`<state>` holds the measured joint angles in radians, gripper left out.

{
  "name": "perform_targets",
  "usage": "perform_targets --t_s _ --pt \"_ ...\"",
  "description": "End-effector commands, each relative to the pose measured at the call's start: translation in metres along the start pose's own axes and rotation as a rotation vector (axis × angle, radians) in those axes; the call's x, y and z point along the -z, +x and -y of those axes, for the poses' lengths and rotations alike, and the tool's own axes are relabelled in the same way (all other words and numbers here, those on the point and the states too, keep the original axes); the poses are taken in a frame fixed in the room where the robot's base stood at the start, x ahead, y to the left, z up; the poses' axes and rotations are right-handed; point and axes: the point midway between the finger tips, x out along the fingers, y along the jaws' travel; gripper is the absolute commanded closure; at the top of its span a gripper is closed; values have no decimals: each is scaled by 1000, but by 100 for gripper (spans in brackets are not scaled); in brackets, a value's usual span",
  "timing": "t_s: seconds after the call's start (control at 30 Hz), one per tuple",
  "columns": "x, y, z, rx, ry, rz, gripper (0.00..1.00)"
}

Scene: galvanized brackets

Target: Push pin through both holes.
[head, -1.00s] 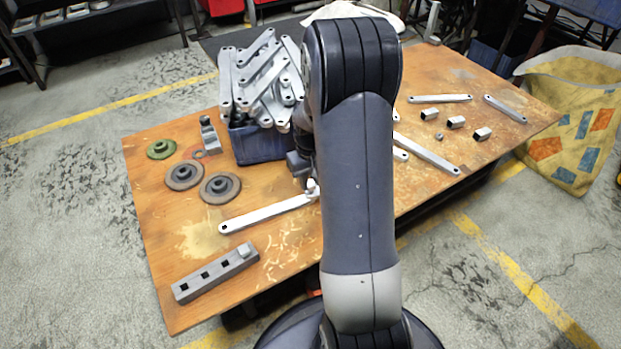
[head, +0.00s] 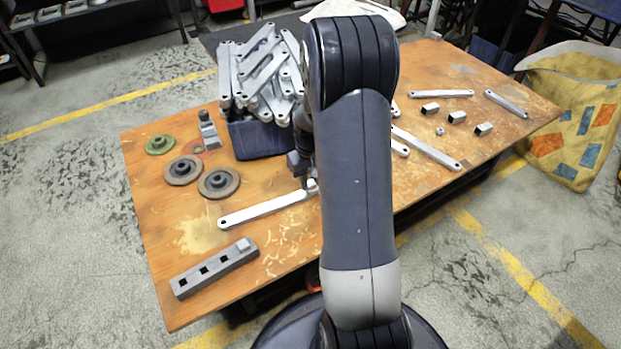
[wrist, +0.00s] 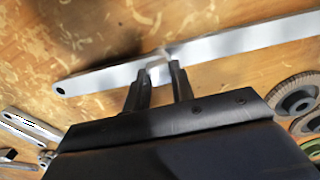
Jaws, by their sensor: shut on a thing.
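A long pale galvanized bracket (head: 262,210) lies flat on the bench, with a hole at its near left end; its other end goes behind my arm. In the wrist view a pale strip (wrist: 245,40) runs to the right from the gripper. Another length (wrist: 95,80) runs to the left, ending in a hole. They seem to overlap at the fingers; the seam is unclear. My gripper (wrist: 161,70) is shut on a small pale pin (wrist: 159,73), right at the strips' meeting place. The pin's lower end and the holes there are hidden.
A blue bin (head: 262,140) heaped with brackets stands behind. Dark discs (head: 183,170), a green disc (head: 160,145) and a grey block with square holes (head: 215,269) lie left. Loose brackets (head: 427,149) and short square pieces (head: 457,117) lie right.

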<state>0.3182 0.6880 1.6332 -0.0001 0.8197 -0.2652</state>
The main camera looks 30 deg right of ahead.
Motion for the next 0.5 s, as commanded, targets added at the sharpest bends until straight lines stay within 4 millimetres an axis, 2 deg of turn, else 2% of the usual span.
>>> perform_targets --t_s 0.2,0.23,0.5 --pt "0 0 0 0 0 1 100" --pt "0 0 0 0 0 1 74" --pt "0 0 0 0 0 1 52"
